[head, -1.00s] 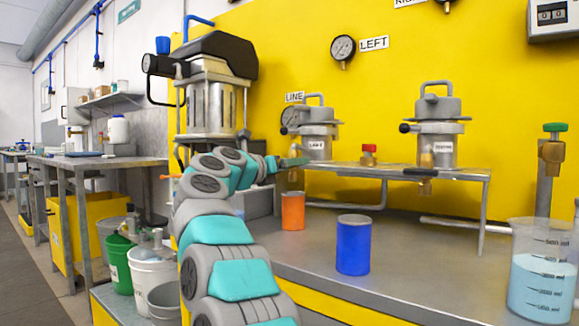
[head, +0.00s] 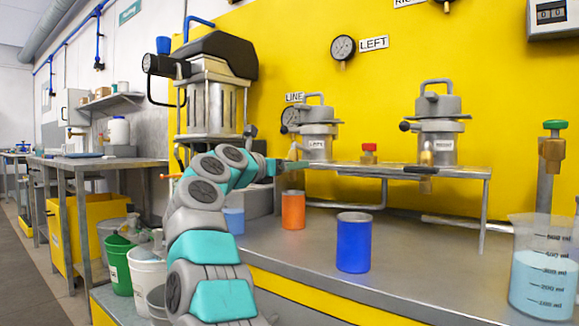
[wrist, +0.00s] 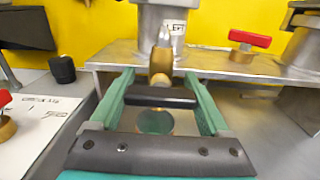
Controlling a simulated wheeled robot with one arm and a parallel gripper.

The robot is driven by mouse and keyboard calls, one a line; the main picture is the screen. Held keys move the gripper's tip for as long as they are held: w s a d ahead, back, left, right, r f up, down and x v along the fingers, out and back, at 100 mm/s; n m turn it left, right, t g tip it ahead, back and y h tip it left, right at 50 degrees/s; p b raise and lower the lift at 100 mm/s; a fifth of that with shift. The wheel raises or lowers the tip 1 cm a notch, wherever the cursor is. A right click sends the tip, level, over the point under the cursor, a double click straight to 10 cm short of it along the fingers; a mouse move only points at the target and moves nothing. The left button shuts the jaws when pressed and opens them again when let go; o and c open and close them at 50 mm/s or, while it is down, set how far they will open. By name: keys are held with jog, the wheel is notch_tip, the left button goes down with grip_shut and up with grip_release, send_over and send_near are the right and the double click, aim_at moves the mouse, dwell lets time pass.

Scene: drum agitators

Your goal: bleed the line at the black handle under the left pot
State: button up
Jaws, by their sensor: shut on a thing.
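The left pot (head: 316,142) is a grey metal pot on the raised metal shelf (head: 345,169), and its labelled base also shows in the wrist view (wrist: 163,22). A brass valve (wrist: 161,63) sticks out below it toward me. The black handle (wrist: 160,97) is a bar lying crosswise between my teal fingers. My gripper (wrist: 160,88) is shut on this handle, with a finger at each end of it. It also shows in the head view (head: 284,166) at the shelf's left end. A round opening (wrist: 155,122) shows below the handle, perhaps a cup; its contents are unclear.
An orange cup (head: 293,210), a blue cup (head: 353,243) and a light blue container (head: 234,220) stand on the bench. A large beaker (head: 541,270) is at the right. The right pot (head: 437,130) and a red-handled valve (head: 369,153) are on the shelf.

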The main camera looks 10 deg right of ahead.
jog(key=o, duration=1.2)
jog(key=b+v, duration=0.2)
jog(key=v, duration=0.6)
jog(key=shift+b, duration=0.35)
